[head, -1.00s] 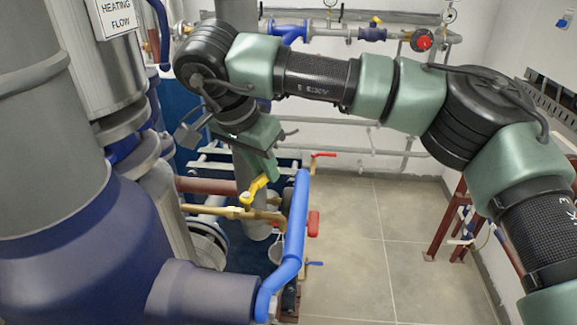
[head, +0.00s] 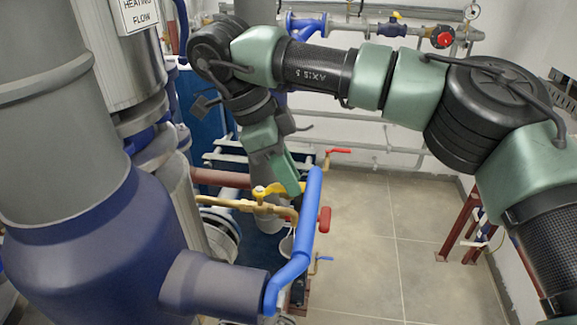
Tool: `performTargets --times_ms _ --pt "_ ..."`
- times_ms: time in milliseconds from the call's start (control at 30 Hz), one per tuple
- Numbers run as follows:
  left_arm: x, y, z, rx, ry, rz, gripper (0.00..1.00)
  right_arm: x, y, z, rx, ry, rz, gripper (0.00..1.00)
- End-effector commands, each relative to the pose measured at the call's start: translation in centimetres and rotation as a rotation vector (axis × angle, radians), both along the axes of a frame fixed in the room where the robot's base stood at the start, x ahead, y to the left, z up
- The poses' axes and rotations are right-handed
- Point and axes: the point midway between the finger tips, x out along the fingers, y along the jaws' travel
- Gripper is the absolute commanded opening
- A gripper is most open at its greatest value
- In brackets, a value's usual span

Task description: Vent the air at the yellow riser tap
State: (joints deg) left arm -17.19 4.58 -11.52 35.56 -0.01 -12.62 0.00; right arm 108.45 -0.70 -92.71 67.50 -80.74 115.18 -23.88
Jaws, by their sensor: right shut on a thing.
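The yellow riser tap (head: 262,191) sits on a thin brass-coloured pipe (head: 235,204) that runs right from behind the large dark blue vessel. Its yellow lever lies nearly flat, pointing right. My right gripper (head: 294,190) reaches down from above and is shut at the lever's outer end; the gripper's body partly hides the contact. The pipe bends down at its right end. My left gripper is not in view.
A bright blue pipe (head: 309,220) rises close to the right of the tap, with a red handle (head: 324,220) beside it. Another red lever (head: 338,151) is behind. The large blue vessel (head: 95,265) fills the left.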

Motion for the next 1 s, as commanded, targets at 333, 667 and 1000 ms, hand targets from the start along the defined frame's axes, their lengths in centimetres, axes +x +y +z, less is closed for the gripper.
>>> performTargets --times_ms 333,667,1000 --pt "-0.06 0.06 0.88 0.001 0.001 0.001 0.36 -0.84 0.04 0.19 0.0 -0.002 -0.173 0.0" --pt "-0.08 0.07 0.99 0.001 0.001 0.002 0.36 -1.06 0.07 0.1 0.0 -0.003 -0.215 0.0" --pt "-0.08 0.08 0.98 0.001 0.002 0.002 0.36 -1.07 0.07 0.08 0.001 -0.003 -0.215 0.3"
